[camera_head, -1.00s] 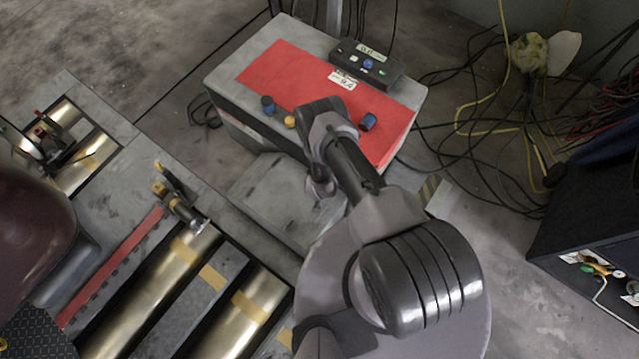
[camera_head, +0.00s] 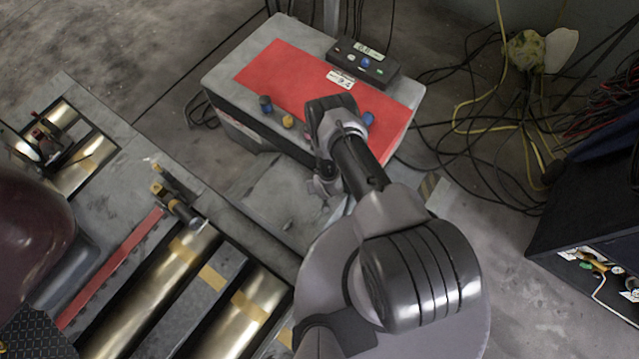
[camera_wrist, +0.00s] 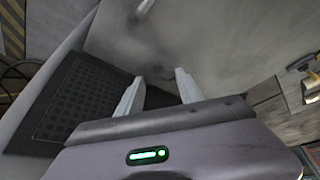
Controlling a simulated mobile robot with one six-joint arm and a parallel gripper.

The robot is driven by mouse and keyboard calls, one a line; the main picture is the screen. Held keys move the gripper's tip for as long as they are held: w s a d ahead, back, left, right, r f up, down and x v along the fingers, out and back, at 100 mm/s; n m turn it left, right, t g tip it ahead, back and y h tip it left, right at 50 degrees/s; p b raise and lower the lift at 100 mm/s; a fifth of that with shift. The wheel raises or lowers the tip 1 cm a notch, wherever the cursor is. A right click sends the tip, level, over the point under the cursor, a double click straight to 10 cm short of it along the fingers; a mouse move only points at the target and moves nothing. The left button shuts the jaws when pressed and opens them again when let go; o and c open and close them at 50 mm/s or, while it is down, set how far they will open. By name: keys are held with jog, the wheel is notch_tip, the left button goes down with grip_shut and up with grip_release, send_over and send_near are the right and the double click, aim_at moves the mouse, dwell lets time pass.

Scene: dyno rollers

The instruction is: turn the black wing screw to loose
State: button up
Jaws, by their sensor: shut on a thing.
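My gripper (camera_wrist: 160,76) shows from behind in the wrist view, with its two pale fingers pointing down at a grey surface and a gap between them. A dark shape, taken to be the black wing screw (camera_wrist: 161,98), shows low between the fingers, mostly hidden by the gripper body. The fingers are shut on it. In the head view, my gripper (camera_head: 326,187) is low beside the red-topped box, over the grey plate, and the screw is hidden there by my arm.
The red-topped box (camera_head: 275,65) bears knobs and a small black display unit (camera_head: 363,62). Its black grille (camera_wrist: 82,100) is close left of the fingers in the wrist view. Metal rollers (camera_head: 155,290) and a yellow-and-black clamp (camera_head: 175,198) lie left. Cables (camera_head: 480,150) cover the floor right.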

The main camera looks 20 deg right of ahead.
jog(key=o, duration=1.4)
